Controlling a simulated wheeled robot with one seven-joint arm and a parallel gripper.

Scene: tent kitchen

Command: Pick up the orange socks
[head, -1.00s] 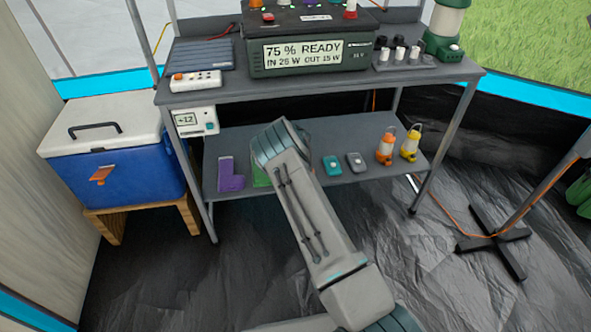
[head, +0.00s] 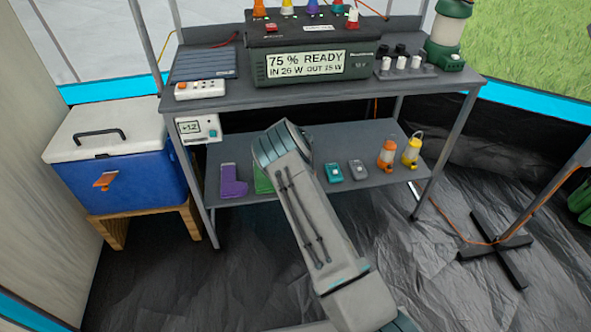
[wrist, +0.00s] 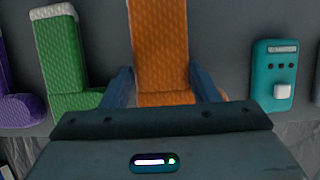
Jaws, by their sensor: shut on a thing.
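The orange socks (wrist: 160,45) lie in the middle of the wrist view, with a knitted texture. My gripper (wrist: 163,88) has one finger on each side of them and is shut on them. Their lower end is hidden behind the gripper body. In the head view my arm covers the socks and the gripper, so neither shows there. I cannot tell whether the socks touch the shelf (head: 300,196).
Green socks (wrist: 62,60) lie just left of my gripper, and purple socks (head: 233,182) lie further left. A teal device (wrist: 281,80) is close on the right. A grey device (head: 358,169) and orange (head: 387,154) and yellow lanterns (head: 412,150) stand further right. The tabletop (head: 330,92) overhangs the shelf.

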